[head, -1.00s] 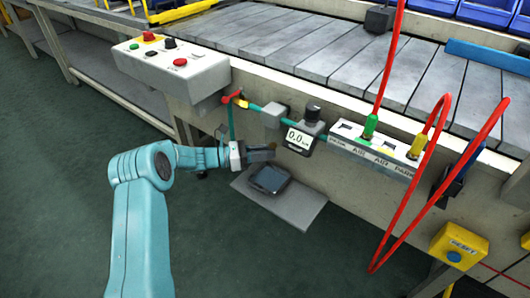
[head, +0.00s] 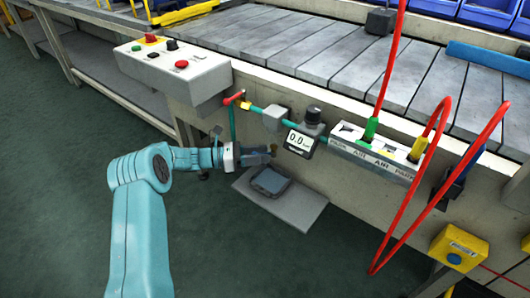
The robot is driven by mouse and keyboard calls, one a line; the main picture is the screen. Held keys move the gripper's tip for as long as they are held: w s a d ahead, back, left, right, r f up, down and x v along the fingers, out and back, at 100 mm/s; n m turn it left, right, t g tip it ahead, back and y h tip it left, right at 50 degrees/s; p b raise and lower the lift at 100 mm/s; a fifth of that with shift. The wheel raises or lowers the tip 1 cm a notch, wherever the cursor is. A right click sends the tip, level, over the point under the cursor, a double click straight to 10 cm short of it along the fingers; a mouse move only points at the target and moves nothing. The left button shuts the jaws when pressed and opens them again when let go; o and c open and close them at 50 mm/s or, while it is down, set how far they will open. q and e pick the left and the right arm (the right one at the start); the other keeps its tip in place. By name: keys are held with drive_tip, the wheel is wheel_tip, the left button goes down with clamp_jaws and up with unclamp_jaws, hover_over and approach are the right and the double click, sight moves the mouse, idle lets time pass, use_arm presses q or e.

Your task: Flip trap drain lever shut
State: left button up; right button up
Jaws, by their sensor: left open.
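My left gripper (head: 262,155) reaches in from the left, below the air line, and is open. A small brass-coloured piece (head: 273,149) shows at its fingertips. It may be the trap drain lever, but it is too small and too covered to tell its position or whether the fingers touch it. Above it a grey box-shaped unit (head: 275,118) sits on the teal pipe, left of the gauge (head: 301,142). A red handle (head: 233,97) is at the pipe's left end. My right gripper is not in view.
A grey shelf (head: 300,206) with a dark shallow tray (head: 270,181) lies just below the gripper. A white manifold (head: 375,153) with red hoses (head: 391,65) is to the right. A control box (head: 172,75) overhangs at upper left. Floor at lower left is clear.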

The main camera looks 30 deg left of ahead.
use_arm(q)
drive_tip(key=p+v, duration=0.2)
drive_tip(key=v, duration=1.2)
drive_tip(key=shift+p, duration=0.35)
drive_tip(key=shift+s+a, duration=0.15)
drive_tip(key=shift+a, duration=0.1)
